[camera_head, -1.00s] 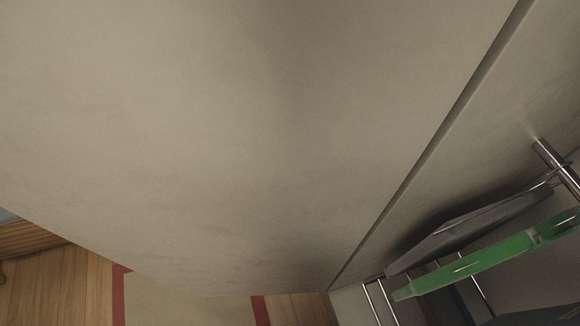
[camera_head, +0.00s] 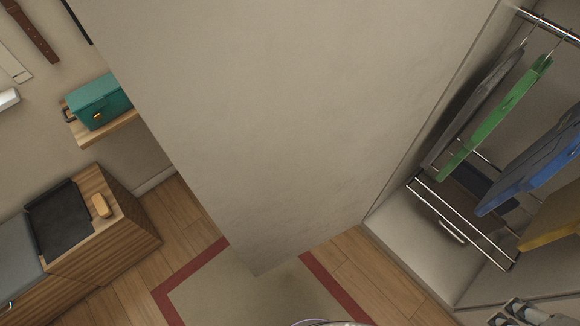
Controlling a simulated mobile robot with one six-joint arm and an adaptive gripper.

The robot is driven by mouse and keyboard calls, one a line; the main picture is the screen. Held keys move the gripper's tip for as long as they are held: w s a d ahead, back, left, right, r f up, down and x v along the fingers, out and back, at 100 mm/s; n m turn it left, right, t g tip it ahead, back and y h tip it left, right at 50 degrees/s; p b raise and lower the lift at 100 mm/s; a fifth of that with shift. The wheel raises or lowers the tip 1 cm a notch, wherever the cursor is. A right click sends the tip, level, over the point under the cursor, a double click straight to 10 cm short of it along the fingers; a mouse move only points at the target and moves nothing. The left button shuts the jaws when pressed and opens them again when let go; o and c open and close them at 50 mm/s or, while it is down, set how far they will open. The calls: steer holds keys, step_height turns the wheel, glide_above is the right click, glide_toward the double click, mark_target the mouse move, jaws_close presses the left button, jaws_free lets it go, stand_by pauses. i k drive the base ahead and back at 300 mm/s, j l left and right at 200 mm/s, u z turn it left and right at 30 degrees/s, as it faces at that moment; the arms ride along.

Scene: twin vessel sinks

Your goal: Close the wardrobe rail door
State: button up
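The wardrobe door (camera_head: 290,110) is a large plain beige panel that fills the middle of the view. It stands open, swung out from the left side of the wardrobe over the floor. The wardrobe (camera_head: 405,235) is open at the right. A chrome rail (camera_head: 548,27) crosses its upper part, with grey, green (camera_head: 500,115), blue (camera_head: 540,165) and yellow garments hanging in it. No handle shows on the visible door face. My gripper is not in view.
A wooden cabinet (camera_head: 125,235) with a black top piece stands at the lower left. A teal box (camera_head: 100,102) sits on a wall shelf above it. A red-bordered rug (camera_head: 205,290) lies below the door. Wire shelving (camera_head: 465,220) is low in the wardrobe.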

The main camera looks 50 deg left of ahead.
mark_target(288, 121)
steer(key=k+j+z, duration=0.15)
steer(key=k+j, duration=0.6)
steer(key=j, duration=0.3)
steer(key=k+j+z, duration=0.2)
steer(key=k+j, duration=0.65)
steer(key=j, duration=0.75)
steer(key=i+j+z, duration=0.1)
steer(key=i+j, duration=0.2)
steer(key=i, duration=0.2)
